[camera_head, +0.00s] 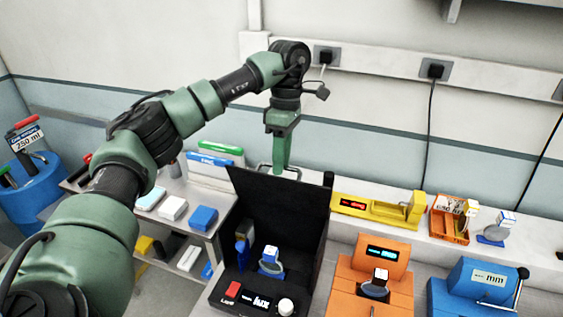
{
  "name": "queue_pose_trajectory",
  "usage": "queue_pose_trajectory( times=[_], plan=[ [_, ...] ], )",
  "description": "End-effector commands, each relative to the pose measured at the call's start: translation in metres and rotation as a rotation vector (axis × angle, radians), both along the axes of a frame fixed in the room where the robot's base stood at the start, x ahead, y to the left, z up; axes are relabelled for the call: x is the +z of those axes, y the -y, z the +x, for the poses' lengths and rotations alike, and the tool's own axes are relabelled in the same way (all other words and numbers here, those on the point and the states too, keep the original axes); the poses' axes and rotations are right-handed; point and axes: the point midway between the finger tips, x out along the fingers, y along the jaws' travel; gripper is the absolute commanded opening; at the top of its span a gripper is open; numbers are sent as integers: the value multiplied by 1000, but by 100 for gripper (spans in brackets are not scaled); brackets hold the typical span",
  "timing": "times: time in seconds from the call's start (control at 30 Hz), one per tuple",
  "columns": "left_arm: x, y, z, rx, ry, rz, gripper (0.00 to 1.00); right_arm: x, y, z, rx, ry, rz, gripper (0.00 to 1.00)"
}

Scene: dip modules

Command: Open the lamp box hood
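The black lamp box (255,297) stands at the lower centre, with a red switch, a small "lux" display and a pale knob on its front panel. Its black hood (280,205) stands upright at the back, and the inside shows a blue piece (242,250) and a small dish with a white-and-blue block (270,262). My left gripper (281,168) points down at the hood's top edge, beside a thin metal handle (264,168). Its fingertips are partly hidden behind the hood, so I cannot tell whether it is open or touching. My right gripper is not in view.
To the right stand an orange device (375,280), a blue "mm" device (480,288), a yellow device (380,208) and an orange tray (450,222). A shelf cart (150,225) with small boxes is at the left. A wall rail with sockets runs behind.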

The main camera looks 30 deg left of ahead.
Motion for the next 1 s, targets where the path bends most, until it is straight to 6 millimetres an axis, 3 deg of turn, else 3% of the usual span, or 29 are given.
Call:
queue_pose_trajectory(
  times=[0.13,0.4,1.0],
  plan=[
    [20,0,6,1,6,-3,33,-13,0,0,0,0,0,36],
    [61,-3,14,1,1,0,33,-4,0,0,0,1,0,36],
    [68,-4,16,0,-2,-1,33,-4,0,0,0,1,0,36]
  ],
)
